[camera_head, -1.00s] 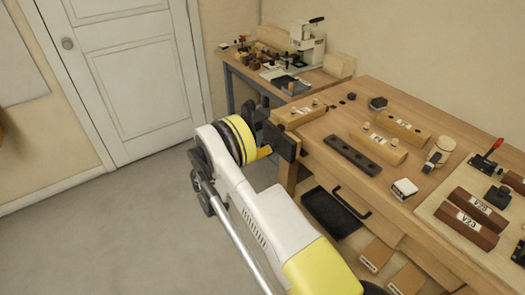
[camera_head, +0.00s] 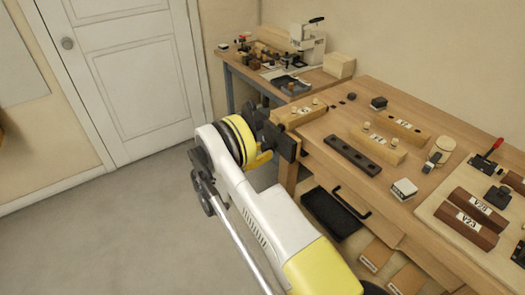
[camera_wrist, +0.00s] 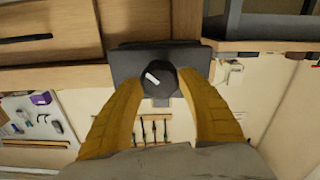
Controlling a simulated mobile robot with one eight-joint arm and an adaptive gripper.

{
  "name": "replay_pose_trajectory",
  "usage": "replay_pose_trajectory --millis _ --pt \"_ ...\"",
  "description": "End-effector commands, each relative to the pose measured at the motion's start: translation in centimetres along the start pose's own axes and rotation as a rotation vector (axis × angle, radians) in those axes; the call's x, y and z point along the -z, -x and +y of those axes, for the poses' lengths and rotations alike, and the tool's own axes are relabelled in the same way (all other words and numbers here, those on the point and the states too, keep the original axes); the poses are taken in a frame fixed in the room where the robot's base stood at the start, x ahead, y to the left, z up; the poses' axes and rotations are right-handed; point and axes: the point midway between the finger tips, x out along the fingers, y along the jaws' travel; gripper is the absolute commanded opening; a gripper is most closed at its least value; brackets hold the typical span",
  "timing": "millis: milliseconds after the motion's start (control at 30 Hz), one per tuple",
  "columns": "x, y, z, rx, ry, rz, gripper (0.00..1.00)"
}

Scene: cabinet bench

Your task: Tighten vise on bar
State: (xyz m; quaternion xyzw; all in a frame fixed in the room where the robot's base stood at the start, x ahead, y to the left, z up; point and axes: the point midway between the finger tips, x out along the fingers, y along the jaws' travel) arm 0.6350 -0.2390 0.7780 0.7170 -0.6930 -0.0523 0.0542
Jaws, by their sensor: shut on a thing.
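The dark vise (camera_head: 287,143) is mounted at the left end of the wooden bench. A light wooden bar (camera_head: 299,114) lies at the bench end just above it; whether the jaws touch it cannot be told. In the wrist view the vise's dark block (camera_wrist: 128,62) is straight ahead, with a dark round knob (camera_wrist: 158,84) bearing a white mark. My gripper (camera_wrist: 161,103) has its yellow fingers on both sides of this knob and is shut on it. In the head view my gripper (camera_head: 262,157) is at the vise, partly hidden by my arm.
On the bench (camera_head: 345,110) are a dark bar with holes (camera_head: 352,155), wooden blocks (camera_head: 378,148), a white-topped block (camera_head: 403,190) and brown labelled blocks (camera_head: 470,218). A second bench (camera_head: 240,72) stands behind. The floor (camera_head: 100,230) at left is clear.

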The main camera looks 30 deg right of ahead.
Motion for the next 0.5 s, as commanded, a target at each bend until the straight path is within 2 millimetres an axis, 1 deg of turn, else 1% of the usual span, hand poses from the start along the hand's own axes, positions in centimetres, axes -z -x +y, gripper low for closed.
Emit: replay_pose_trajectory --millis 267,500 --pt "0.00 -0.02 0.00 0.000 -0.018 0.000 0.20" --pt "0.00 -0.10 0.00 0.000 -0.274 0.000 0.20"
